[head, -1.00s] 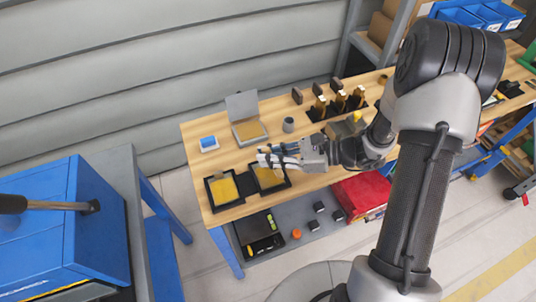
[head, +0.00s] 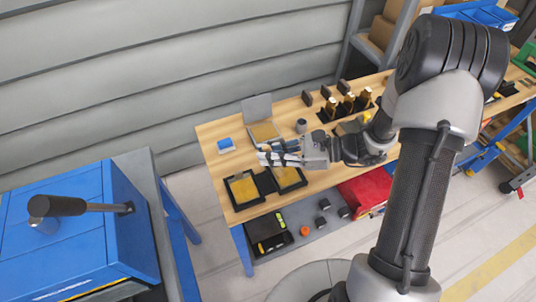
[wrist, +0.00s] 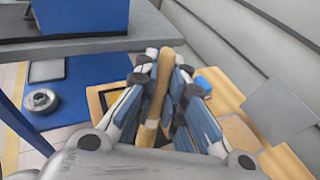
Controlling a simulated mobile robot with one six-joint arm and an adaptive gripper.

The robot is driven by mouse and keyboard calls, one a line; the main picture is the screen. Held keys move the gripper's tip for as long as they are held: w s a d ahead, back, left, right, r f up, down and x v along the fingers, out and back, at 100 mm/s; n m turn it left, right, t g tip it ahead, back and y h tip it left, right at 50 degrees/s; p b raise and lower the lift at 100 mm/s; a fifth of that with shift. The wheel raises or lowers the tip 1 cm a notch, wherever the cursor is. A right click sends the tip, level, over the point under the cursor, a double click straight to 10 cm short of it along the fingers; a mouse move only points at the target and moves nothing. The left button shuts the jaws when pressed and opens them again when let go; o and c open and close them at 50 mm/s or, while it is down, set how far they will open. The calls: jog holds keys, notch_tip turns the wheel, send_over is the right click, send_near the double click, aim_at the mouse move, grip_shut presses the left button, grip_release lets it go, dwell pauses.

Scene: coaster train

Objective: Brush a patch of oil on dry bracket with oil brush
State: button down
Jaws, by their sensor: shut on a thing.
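My gripper (head: 270,158) is above the workbench, near two black-rimmed trays with yellow insides, one at the left (head: 243,188) and one at the right (head: 290,180). In the wrist view my gripper (wrist: 162,68) is shut on a wooden handle (wrist: 158,92), which I take to be the oil brush. Its bristles are hidden. Several upright gold-coloured pieces (head: 348,104) stand in a black holder further right on the bench. I cannot tell which thing is the dry bracket.
On the wooden workbench (head: 215,135) are a blue-topped block (head: 226,145), an open grey-lidded box (head: 258,107) and a small grey cup (head: 301,126). A blue cabinet (head: 85,225) with a black-gripped lever stands at the left. A lower shelf (head: 290,245) holds small items.

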jog(key=shift+r+p, duration=1.35)
jog(key=shift+r, duration=0.65)
